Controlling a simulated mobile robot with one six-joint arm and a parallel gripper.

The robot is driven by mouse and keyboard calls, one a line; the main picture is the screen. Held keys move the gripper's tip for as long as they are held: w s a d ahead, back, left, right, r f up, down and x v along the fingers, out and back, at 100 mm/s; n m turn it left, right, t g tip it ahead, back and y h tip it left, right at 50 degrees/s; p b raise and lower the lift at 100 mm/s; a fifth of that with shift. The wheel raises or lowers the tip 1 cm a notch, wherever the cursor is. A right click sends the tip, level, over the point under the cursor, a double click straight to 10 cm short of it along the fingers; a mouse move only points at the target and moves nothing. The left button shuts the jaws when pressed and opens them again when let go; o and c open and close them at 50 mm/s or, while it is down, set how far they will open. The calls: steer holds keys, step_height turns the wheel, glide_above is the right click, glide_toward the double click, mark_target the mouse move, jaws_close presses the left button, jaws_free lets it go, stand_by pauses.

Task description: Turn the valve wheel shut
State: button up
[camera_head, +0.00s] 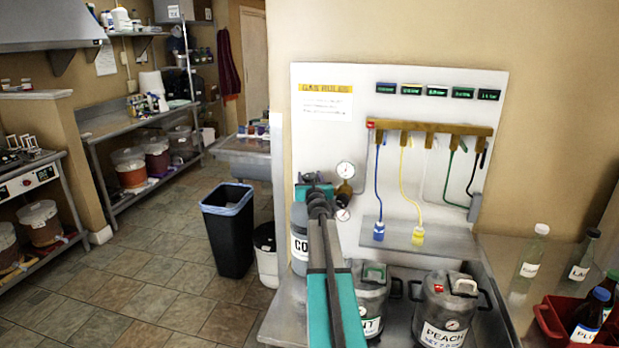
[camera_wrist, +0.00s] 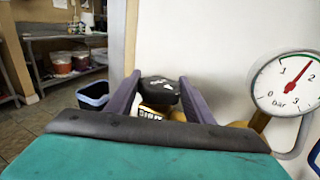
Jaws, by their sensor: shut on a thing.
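The valve wheel (camera_wrist: 158,92) is a black knob with white marks, seen in the wrist view between the two purple fingers of my gripper (camera_wrist: 160,82). My gripper is shut on it. In the head view my gripper (camera_head: 312,182) is above the grey gas cylinder (camera_head: 299,243) marked "CO", and my arm hides most of the wheel and cylinder. A round pressure gauge (camera_wrist: 285,84) marked in bar is right of the wheel, its red needle pointing up and right near 2.
A white panel (camera_head: 320,140) with coloured hoses stands behind my gripper. A second gauge (camera_head: 342,214) is close by on the right. Lidded metal kegs (camera_head: 444,308) stand at the lower right. A black bin (camera_head: 228,230) stands on the open tiled floor to the left.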

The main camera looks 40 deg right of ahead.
steer(key=shift+d+r+m+g+h+p, duration=0.1)
steer(key=shift+r+m+g+h+p, duration=0.05)
steer(key=shift+m+g+h+p, duration=1.35)
stand_by(0.3)
steer(key=shift+g+h, duration=0.3)
steer(key=shift+w+m+g+h, duration=0.1)
steer(key=shift+m+g+h, duration=0.7)
steer(key=shift+m+g, duration=0.45)
steer(key=m+g+b, duration=0.1)
steer(key=g+b, duration=0.1)
steer(key=m+g+h+b, duration=0.1)
steer(key=m+g+b, duration=0.1)
steer(key=g, duration=0.1)
steer(key=m+g+b, duration=0.2)
steer(key=g, duration=0.1)
steer(key=shift+d+f+g+h, duration=0.1)
steer(key=shift+f+g+h, duration=0.15)
steer(key=shift+h, duration=0.15)
steer(key=m+g+b, duration=0.2)
steer(key=g+b, duration=0.1)
steer(key=shift+s+r+m+g+y, duration=0.2)
steer(key=shift+m+g+y, duration=0.15)
steer(key=shift+g, duration=0.15)
steer(key=o, duration=1.1)
steer(key=shift+s, duration=0.1)
steer(key=shift+f, duration=0.1)
